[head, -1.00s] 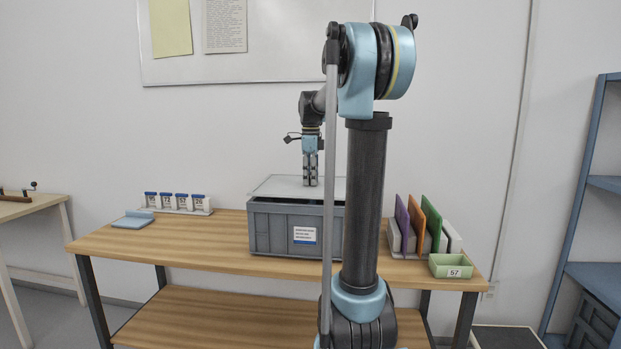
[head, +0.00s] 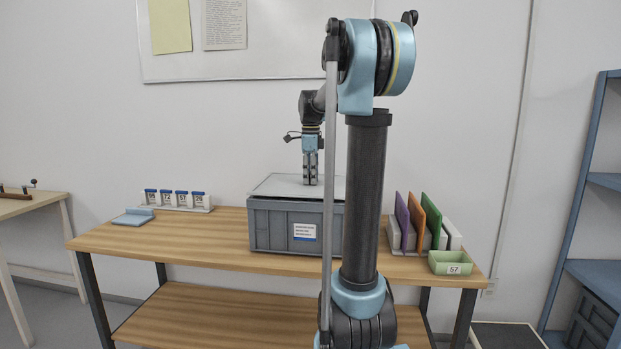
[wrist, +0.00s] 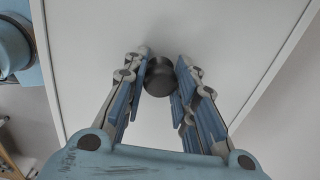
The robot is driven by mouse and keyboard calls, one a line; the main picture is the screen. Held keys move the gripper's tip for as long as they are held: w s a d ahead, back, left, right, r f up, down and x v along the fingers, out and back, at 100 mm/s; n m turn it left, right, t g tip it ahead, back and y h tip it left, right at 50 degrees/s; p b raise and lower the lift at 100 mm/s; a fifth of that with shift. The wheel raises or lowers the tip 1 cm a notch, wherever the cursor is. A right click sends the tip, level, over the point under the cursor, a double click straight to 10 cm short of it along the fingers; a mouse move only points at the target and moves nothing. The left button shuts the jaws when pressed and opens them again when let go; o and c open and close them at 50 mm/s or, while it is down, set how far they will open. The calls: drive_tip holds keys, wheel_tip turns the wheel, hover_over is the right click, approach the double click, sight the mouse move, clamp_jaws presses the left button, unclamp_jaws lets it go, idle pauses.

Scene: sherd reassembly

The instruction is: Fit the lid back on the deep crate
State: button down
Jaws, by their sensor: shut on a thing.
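The deep crate (head: 268,228) is a grey box with a white label, standing on the wooden bench. The light grey lid (head: 280,186) lies flat over the crate's top, its visible edges lined up with the rim. My arm hides the right part of both. My gripper (head: 310,183) points straight down at the lid. In the wrist view, my gripper (wrist: 162,78) is shut on the dark round knob (wrist: 159,77) in the middle of the lid (wrist: 110,50). I cannot tell whether the lid is fully seated at the hidden side.
Upright coloured folders (head: 415,225) and a green bin (head: 450,263) marked 57 are at the right. The bench's front left is clear.

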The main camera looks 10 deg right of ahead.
drive_tip(key=shift+f, duration=0.55)
drive_tip(key=c, duration=1.2)
unclamp_jaws()
wheel_tip(320, 180, up, 12)
drive_tip(key=shift+f, duration=0.1)
